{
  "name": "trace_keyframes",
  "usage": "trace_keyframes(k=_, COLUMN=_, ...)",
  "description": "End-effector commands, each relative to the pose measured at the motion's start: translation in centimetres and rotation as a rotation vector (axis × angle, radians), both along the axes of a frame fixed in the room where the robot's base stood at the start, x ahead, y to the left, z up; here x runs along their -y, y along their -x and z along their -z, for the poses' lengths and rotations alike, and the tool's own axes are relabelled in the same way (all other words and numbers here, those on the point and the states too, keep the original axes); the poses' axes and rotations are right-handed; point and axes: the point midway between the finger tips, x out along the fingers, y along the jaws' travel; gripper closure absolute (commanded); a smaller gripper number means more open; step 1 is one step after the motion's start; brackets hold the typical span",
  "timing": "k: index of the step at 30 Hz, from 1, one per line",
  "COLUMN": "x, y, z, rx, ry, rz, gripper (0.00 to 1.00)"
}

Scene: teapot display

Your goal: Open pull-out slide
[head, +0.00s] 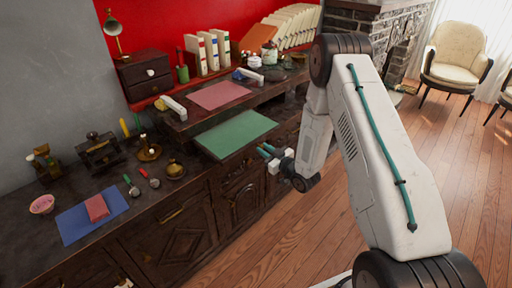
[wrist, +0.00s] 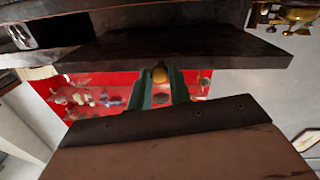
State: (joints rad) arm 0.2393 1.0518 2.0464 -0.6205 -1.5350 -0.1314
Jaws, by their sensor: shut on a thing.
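The slide appears to be the board with a green top (head: 236,134) in the head view, sticking out below the raised top that bears the pink mat. In the wrist view a dark board edge (wrist: 180,47) runs across above my fingers. My gripper (head: 265,151) is at the front right of the green board. In the wrist view my gripper (wrist: 160,78) has its two green fingers on either side of a small round brass knob (wrist: 160,74), shut on it. The knob is hidden in the head view.
A pink mat (head: 220,95) lies on the raised top. Cabinet doors (head: 175,240) lie below. The wooden floor (head: 300,235) is clear.

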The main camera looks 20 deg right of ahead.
Motion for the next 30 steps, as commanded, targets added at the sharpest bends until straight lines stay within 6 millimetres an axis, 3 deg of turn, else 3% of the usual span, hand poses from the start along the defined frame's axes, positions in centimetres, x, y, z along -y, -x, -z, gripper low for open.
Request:
trace_keyframes(k=6, x=0.8, y=1.4, z=0.0, rx=0.0, ry=0.0, rz=0.001, gripper=1.0)
trace_keyframes(k=17, x=1.0, y=1.8, z=0.1, rx=-0.003, ry=-0.001, rz=0.002, gripper=1.0)
trace_keyframes(k=18, x=1.0, y=1.8, z=0.1, rx=-0.003, ry=-0.001, rz=0.003, gripper=0.72)
trace_keyframes(k=20, x=1.0, y=1.8, z=0.1, rx=-0.003, ry=-0.001, rz=0.002, gripper=0.59)
trace_keyframes(k=30, x=0.9, y=2.0, z=0.1, rx=-0.001, ry=-0.001, rz=-0.001, gripper=0.59)
